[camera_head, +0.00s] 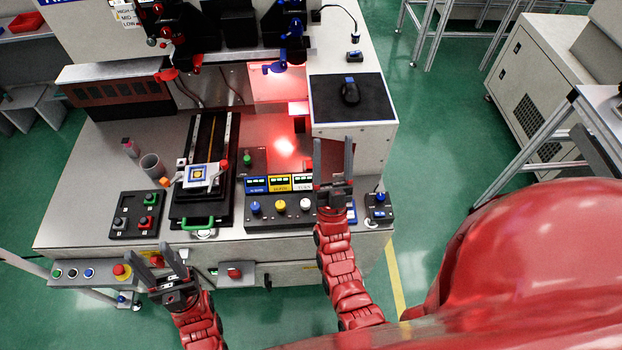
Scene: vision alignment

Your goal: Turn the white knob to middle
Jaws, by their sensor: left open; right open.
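The white knob (305,204) is on a dark control box (268,222) at the front of the machine table, rightmost in a row with a blue knob (255,207) and a yellow knob (280,206). Its pointing direction is too small to read. My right gripper (333,158) is open and empty, fingers pointing away from me, just right of the white knob in the picture; it appears above the box's right end and hides part of it. My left gripper (156,260) is open and empty, in front of the table's front edge at the lower left.
A black button box (137,222) and a black slide rail with a green handle (198,223) stand left of the control box. A small box with a blue knob (378,212) stands at the right. Camera hardware hangs above.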

